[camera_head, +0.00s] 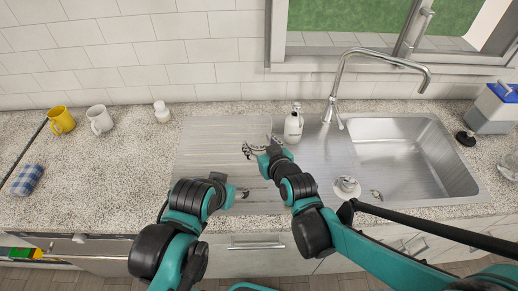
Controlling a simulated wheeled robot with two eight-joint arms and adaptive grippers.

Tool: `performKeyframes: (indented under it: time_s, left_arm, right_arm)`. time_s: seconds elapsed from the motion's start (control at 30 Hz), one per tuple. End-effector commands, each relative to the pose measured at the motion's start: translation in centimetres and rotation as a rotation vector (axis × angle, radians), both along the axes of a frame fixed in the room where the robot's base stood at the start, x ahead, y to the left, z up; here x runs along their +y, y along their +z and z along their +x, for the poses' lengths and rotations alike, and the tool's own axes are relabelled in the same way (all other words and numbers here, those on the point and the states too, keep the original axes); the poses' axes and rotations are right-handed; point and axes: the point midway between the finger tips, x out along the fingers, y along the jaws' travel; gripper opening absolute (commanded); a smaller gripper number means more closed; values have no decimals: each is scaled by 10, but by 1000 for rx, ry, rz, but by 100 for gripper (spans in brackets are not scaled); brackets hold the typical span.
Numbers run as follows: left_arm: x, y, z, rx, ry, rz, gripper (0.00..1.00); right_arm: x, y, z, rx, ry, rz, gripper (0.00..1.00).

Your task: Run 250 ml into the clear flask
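A clear, glass-like vessel (509,166), possibly the flask, stands at the right edge of the head view and is partly cut off. The chrome tap (372,54) arches over the steel sink (398,160); I see no water running. My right gripper (261,148) is over the ribbed drainboard (205,150), left of the white bottle. Its fingers look spread; a faint pale outline beside them is too unclear to name. My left gripper (241,193) is lower, near the drainboard's front edge; its finger opening is too small to judge.
A yellow mug (61,120), white mug (99,119) and small white jar (161,112) stand left. A grey-and-blue container (491,112) stands right. A white round item (346,188) lies near the sink's front.

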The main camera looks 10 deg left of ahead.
Motion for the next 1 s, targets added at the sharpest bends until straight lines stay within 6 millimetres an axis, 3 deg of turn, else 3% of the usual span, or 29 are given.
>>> performKeyframes:
  time_s: [0.13, 0.73, 0.87, 1.0]
  left_arm:
    - [0, 4, 0, 0, 0, 0, 59]
    - [0, 3, 0, 0, 0, 0, 59]
    - [0, 3, 0, 0, 0, 0, 59]
    - [0, 3, 0, 0, 0, 0, 59]
  right_arm:
    - [0, 9, 0, 0, 0, 0, 28]
    - [-5, 6, 2, -1, -14, -1, 28]
    - [-28, -3, 9, -1, -78, -2, 28]
    - [-76, -16, 22, -3, -215, -2, 28]
